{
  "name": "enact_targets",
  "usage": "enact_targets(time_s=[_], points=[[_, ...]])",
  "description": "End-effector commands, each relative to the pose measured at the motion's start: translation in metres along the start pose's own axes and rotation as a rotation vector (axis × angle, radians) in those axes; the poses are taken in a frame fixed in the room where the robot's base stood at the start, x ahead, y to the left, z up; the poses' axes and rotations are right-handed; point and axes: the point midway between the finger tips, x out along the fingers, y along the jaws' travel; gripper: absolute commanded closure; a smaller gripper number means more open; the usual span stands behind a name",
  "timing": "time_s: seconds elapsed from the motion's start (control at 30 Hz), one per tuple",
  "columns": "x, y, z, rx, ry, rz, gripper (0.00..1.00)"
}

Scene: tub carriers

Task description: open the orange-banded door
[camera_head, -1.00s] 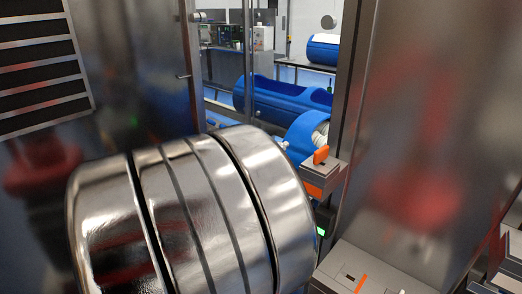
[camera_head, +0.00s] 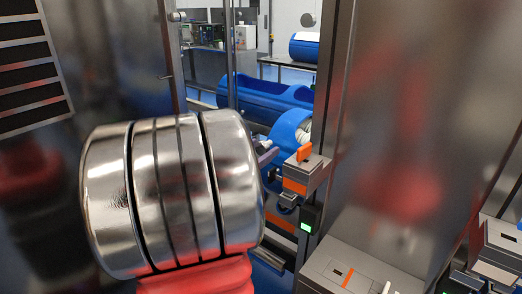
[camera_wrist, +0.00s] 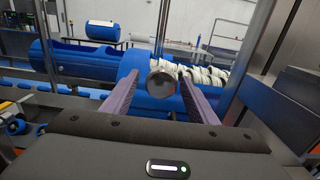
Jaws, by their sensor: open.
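My gripper (camera_wrist: 160,76) is open, its two purple-grey fingers apart. A round metal knob (camera_wrist: 161,84) shows between the fingers in the wrist view; I cannot tell whether they touch it. In the head view, one finger (camera_head: 267,156) shows past my shiny wrist, which hides most of the gripper. A grey block with an orange band (camera_head: 295,186) and an orange lever (camera_head: 304,153) sits on the frame just right of it. No full door panel with an orange band can be made out.
Blue tubs (camera_head: 258,93) lie beyond the opening between tall metal panels. The right panel (camera_head: 400,130) stands close. A grey box with an orange stripe (camera_head: 347,277) is below, and a small green-lit device (camera_head: 307,224) is beside the opening.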

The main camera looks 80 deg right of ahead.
Motion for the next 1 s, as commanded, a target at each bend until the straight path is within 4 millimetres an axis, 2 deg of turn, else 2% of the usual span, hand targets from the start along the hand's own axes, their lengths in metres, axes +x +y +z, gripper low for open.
enact_targets(time_s=[0.4,1.0], points=[[0.0059,-0.0001,-0.0001,0.0,0.0,0.001,0.48],[0.0054,0.0008,0.0,-0.001,0.0,0.003,0.91]])
